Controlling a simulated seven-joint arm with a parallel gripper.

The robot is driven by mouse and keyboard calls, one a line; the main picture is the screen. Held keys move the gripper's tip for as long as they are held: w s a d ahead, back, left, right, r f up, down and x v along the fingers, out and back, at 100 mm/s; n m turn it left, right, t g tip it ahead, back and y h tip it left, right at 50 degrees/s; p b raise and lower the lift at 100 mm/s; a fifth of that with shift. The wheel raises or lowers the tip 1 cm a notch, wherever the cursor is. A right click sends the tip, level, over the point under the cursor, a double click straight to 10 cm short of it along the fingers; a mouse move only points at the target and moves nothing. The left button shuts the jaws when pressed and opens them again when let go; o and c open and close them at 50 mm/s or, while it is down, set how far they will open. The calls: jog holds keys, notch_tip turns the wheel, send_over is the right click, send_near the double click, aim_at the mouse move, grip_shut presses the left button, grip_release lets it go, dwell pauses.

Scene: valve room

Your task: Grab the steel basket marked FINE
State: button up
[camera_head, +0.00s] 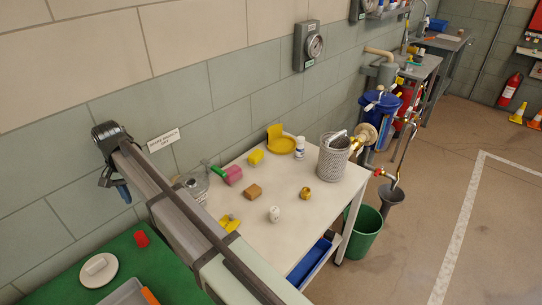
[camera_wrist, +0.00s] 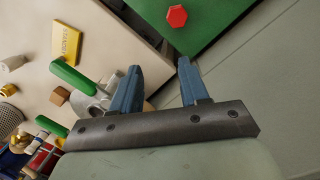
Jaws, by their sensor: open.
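A grey perforated steel basket (camera_head: 333,158) stands upright at the back right of the white table, below a brass fitting. No FINE marking can be read on it. A second metal container (camera_head: 194,186) is partly hidden behind my arm, and I cannot tell its marking. A perforated grey surface (camera_wrist: 7,117) shows at the left edge of the wrist view. My gripper (camera_head: 123,192) is at the left by the wall, far from the perforated basket. In the wrist view my gripper (camera_wrist: 160,66) has its blue fingers apart, with nothing between them.
The white table (camera_head: 300,205) also holds a pink block (camera_head: 233,174), a brown block (camera_head: 253,191), a yellow dish (camera_head: 281,146), a white bottle (camera_head: 300,147) and small fittings. A green bench (camera_head: 70,284) lies at the front left. A green bucket (camera_head: 362,233) stands right of the table.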

jog(key=w+d+r+m, duration=0.2)
jog(key=w+d+r, duration=0.1)
jog(key=w+d, duration=0.4)
jog(key=w+d+r+m, duration=0.2)
jog(key=w+d, duration=0.5)
notch_tip(320, 180, up, 8)
jog(key=m+t+y, duration=0.1)
jog(key=m, duration=0.7)
send_over(337, 134)
notch_tip(337, 134, down, 13)
jog(key=shift+s+f, duration=0.1)
jog(key=shift+c, duration=0.3)
grip_shut()
